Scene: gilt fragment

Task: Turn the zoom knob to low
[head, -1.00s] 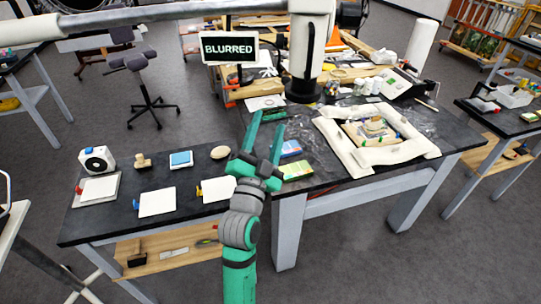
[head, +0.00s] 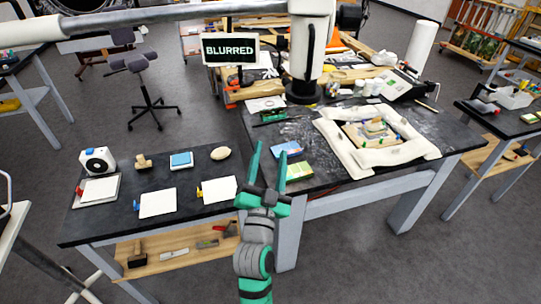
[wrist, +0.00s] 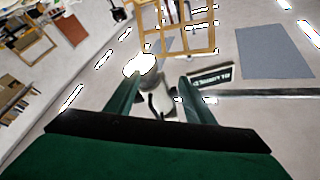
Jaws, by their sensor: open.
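A white and black microscope head (head: 307,45) hangs from a long pale boom (head: 150,17) over the back of the dark bench. I cannot make out the zoom knob in either view. A sign (head: 230,50) reading "BLURRED" stands left of the head. My green gripper (head: 269,150) is open and empty, pointing up and away over the bench's near edge, below and in front of the microscope head and apart from it. In the wrist view the open fingers (wrist: 163,80) frame part of a pale body, and the sign (wrist: 211,77) appears upside down to the right.
A white padded frame (head: 345,150) around a fragment lies on the bench to the right. Small blue and green boxes (head: 292,149) lie right beside my gripper. White cards (head: 157,202), a white device (head: 97,160) and small items lie on the left part.

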